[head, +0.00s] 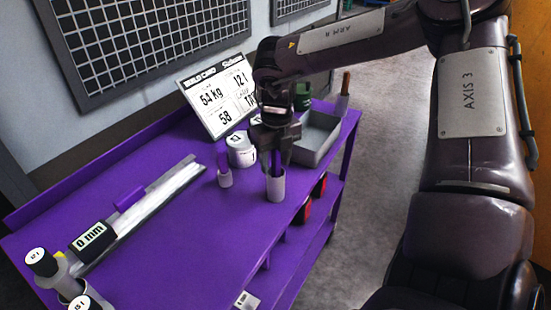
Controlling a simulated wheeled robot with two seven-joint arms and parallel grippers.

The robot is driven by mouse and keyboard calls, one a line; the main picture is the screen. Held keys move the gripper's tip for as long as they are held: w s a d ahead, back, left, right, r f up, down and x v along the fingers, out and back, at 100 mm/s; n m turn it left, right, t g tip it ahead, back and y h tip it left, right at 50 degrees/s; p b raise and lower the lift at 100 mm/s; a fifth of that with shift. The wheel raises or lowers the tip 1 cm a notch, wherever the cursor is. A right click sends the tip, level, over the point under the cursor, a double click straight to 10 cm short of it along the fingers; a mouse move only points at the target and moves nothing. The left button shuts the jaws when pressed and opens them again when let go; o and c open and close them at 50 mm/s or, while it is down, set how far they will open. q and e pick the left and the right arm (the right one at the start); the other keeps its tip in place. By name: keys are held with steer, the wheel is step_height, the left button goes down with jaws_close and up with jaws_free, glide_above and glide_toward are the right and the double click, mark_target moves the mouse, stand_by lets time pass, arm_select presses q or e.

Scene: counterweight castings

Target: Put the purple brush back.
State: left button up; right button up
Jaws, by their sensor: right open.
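A slim purple brush (275,164) stands about upright in a light grey cup (275,189) near the right edge of the purple cart top. My right gripper (277,158) is directly above the cup, pointing down. Its fingers are open around or just beside the upper part of the brush; I cannot tell whether they touch it. The gripper hides the brush's top end and the cup hides its lower end. A second purple upright piece (221,160) rises from a smaller pale holder to the left. My left gripper is out of view.
Close behind the gripper are a white jar (241,151), a grey tray (316,140) and a sign (218,97). A metal rail (160,200) with a "0 mm" display lies left. Labelled bottles stand at the front left. The cart's front middle is clear.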

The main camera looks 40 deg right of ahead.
steer(key=shift+s+r+b, duration=0.15)
steer(key=shift+r+b, duration=0.3)
steer(key=shift+r, duration=3.45)
